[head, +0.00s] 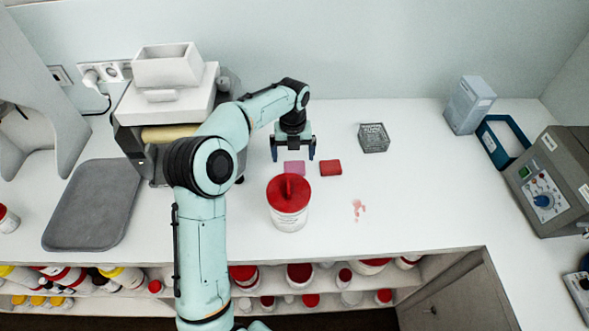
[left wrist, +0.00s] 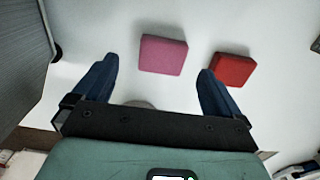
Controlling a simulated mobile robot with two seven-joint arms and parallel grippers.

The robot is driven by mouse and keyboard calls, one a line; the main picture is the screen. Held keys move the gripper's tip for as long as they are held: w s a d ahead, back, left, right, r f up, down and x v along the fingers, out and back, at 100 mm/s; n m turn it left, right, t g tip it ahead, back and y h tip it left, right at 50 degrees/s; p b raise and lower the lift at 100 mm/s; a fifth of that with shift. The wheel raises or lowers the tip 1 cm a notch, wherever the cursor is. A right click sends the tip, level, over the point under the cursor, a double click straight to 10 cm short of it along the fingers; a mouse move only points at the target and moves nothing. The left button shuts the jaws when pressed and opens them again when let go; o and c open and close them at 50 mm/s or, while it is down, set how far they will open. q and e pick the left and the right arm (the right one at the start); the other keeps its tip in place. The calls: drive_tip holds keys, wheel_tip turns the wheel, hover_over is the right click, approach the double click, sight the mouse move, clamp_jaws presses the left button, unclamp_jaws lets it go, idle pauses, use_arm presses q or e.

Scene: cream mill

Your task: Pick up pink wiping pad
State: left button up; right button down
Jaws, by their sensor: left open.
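The pink wiping pad (head: 294,168) lies flat on the white counter, just left of a red pad (head: 330,168). My left gripper (head: 293,155) is open and empty, pointing down above the counter just behind the pink pad. In the left wrist view the pink pad (left wrist: 163,54) shows ahead of the two blue fingers (left wrist: 155,85), roughly between them. The red pad (left wrist: 232,70) is beside the right-hand finger there. My right gripper is in neither view.
A dark grey box (head: 373,138) sits behind and to the right. A reddish stain (head: 358,209) marks the counter. A grey machine (head: 165,110) stands at the left.

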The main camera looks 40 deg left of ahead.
sight(295, 166)
use_arm(q)
drive_tip(key=f, duration=0.4)
drive_tip(key=shift+d+f, duration=0.25)
drive_tip(key=shift+f, duration=0.15)
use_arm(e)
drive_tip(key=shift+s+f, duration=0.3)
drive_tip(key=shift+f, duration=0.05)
use_arm(q)
drive_tip(key=c, duration=1.1)
drive_tip(key=shift+r, duration=0.1)
wheel_tip(295, 166, up, 20)
drive_tip(key=p, duration=0.3)
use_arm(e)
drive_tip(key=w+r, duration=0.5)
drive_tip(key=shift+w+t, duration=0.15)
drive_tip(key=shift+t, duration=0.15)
